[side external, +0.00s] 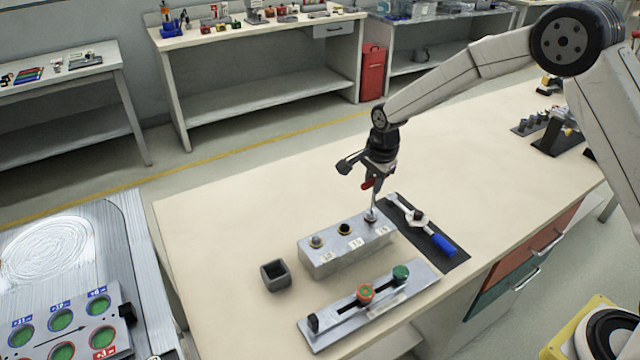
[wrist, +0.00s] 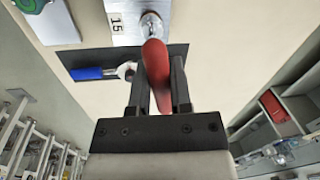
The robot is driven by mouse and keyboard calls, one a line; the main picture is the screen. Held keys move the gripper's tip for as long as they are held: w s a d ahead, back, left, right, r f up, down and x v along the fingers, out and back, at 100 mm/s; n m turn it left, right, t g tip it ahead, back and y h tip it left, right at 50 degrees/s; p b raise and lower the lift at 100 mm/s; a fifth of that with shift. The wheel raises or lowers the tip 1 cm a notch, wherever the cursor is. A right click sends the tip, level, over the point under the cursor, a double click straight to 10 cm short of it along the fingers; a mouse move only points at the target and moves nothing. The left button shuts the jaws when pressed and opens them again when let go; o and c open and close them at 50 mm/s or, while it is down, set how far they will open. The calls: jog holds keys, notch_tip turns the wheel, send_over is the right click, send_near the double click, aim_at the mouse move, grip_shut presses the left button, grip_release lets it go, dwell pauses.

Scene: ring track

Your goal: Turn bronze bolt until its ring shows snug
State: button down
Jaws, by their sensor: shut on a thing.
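My gripper (side external: 372,178) is shut on the red handle of a driver (side external: 367,184) above the metal block (side external: 322,262). The driver's thin shaft points down, with its tip at the block's right-hand bolt (side external: 371,217). In the wrist view the red handle (wrist: 158,75) lies between my fingers and partly covers that bolt (wrist: 150,22), which looks greyish. A middle bolt (side external: 344,229), dark with a yellowish ring, and a left bolt (side external: 316,241), grey-brown, stand on the same block. I cannot tell which bolt is bronze, nor the worked bolt's ring state.
A blue-handled wrench (side external: 442,245) lies on a dark mat (side external: 452,262) just right of the block. A grey open box (side external: 275,276) stands left. A slider rail (side external: 335,332) with green and orange-red knobs lies in front. The bench behind the block is clear.

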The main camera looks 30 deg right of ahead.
dwell(0.4)
jog(key=shift+w+m, duration=0.1)
jog(key=shift+m, duration=1.1)
jog(key=shift+m+h, duration=0.3)
jog(key=shift+m, duration=0.9)
jog(key=shift+m, duration=0.4)
jog(key=shift+w+f+m, duration=0.1)
jog(key=shift+m, duration=0.7)
